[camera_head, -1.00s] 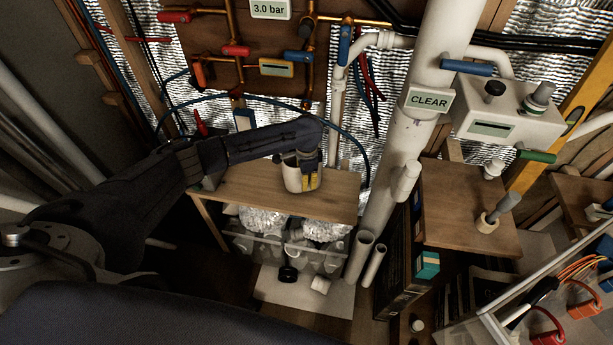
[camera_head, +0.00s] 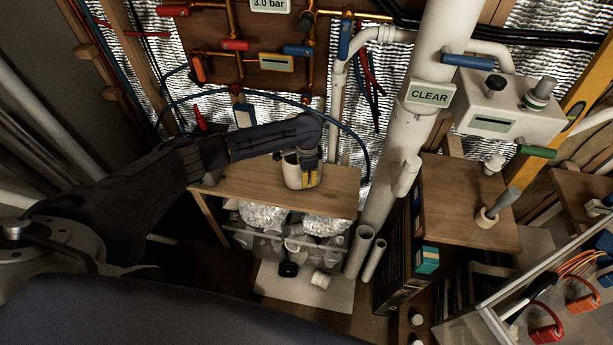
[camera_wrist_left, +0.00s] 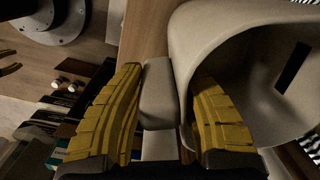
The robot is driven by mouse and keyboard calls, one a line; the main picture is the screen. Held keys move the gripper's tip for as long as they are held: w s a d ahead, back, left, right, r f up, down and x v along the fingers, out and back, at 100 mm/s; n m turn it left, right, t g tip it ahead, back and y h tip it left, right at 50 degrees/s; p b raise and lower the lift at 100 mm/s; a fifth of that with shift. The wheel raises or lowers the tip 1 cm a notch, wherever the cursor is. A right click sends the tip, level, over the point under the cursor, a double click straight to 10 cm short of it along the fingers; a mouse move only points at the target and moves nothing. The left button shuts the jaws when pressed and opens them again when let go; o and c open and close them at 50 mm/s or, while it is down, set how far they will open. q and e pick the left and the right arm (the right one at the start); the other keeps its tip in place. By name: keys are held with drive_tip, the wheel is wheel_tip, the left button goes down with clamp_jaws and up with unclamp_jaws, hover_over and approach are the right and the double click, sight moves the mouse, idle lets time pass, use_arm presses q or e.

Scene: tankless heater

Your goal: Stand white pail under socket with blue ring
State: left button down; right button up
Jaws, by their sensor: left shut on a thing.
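The white pail (camera_head: 291,172) is upright above or on the small wooden bench top, below the copper pipes; I cannot tell whether it touches the board. My left gripper (camera_head: 311,178) is at the pail's right side. In the left wrist view its yellow fingers (camera_wrist_left: 166,112) are shut on a pale block-like part (camera_wrist_left: 158,92) at the pail's side, and the pail's open mouth (camera_wrist_left: 255,80) faces the camera. Copper pipe ends (camera_head: 306,103) hang above the pail; a blue ring is too small to make out. A yellow tip, perhaps my right gripper (camera_wrist_left: 9,60), shows at the wrist view's left edge.
The wooden bench (camera_head: 235,185) has clear board left and right of the pail. A blue hose (camera_head: 345,130) arcs behind it. A thick white pipe (camera_head: 397,150) stands to the right. A clear bin (camera_head: 265,243) with foil-wrapped things is under the bench.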

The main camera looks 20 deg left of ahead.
use_arm(q)
drive_tip(key=shift+f, duration=0.4)
drive_tip(key=c, duration=1)
unclamp_jaws()
wheel_tip(320, 180, up, 12)
drive_tip(key=shift+s, duration=0.15)
